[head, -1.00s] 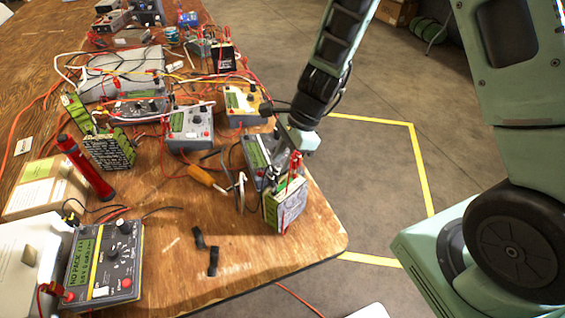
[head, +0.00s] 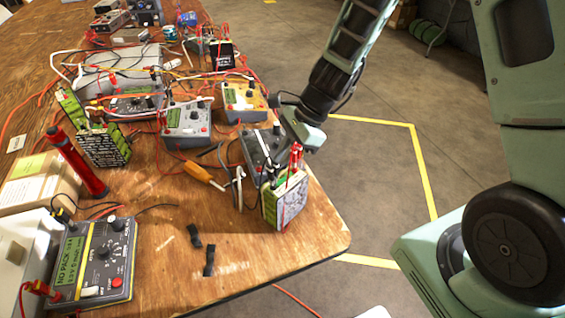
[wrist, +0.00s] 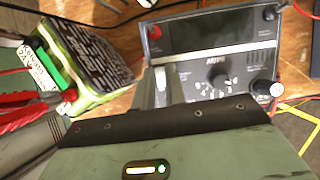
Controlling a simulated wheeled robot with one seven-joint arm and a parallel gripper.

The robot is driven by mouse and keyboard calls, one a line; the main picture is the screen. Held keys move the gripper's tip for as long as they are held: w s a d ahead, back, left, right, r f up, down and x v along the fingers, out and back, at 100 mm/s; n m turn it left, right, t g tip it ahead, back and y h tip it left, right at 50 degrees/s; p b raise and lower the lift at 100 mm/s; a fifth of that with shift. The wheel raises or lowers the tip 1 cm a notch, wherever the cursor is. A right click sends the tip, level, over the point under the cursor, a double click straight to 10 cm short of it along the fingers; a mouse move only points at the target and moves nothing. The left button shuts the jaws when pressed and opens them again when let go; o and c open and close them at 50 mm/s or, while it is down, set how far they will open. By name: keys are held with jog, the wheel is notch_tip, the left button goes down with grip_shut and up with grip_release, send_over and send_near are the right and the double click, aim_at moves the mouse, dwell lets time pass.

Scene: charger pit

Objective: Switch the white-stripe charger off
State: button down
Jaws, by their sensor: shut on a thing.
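The white-stripe charger (head: 252,152) is a grey box near the table's right edge, with a pale strip across it. In the wrist view the charger (wrist: 212,60) has a dark screen (wrist: 220,30) with no lit text, a red button, dark knobs and "AUTO" lettering. My gripper (head: 284,138) is down over its right side in the head view. In the wrist view my gripper (wrist: 163,86) is at the charger's face, left of the middle knob, shut on a small part of it. What exactly it grips is hidden by the jaws and gripper body.
A battery pack (head: 285,203) with red leads stands close in front of the charger; it also shows in the wrist view (wrist: 85,60). A grey charger (head: 187,124) and a yellow charger (head: 244,102) stand behind. Another lit charger (head: 95,262) is at front left.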

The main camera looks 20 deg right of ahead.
jog(key=shift+d+f+y+b, duration=0.25)
jog(key=shift+y+b, duration=0.25)
jog(key=shift+b, duration=0.25)
jog(key=shift+r, duration=0.15)
jog(key=shift+a, duration=0.1)
jog(key=c, duration=1.4)
grip_release()
jog(key=shift+c, duration=0.2)
jog(key=shift+r, duration=0.1)
jog(key=p+v, duration=0.2)
jog(key=v, duration=1.5)
jog(key=shift+d+p, duration=0.35)
jog(key=shift+d, duration=0.1)
jog(key=shift+s, duration=0.1)
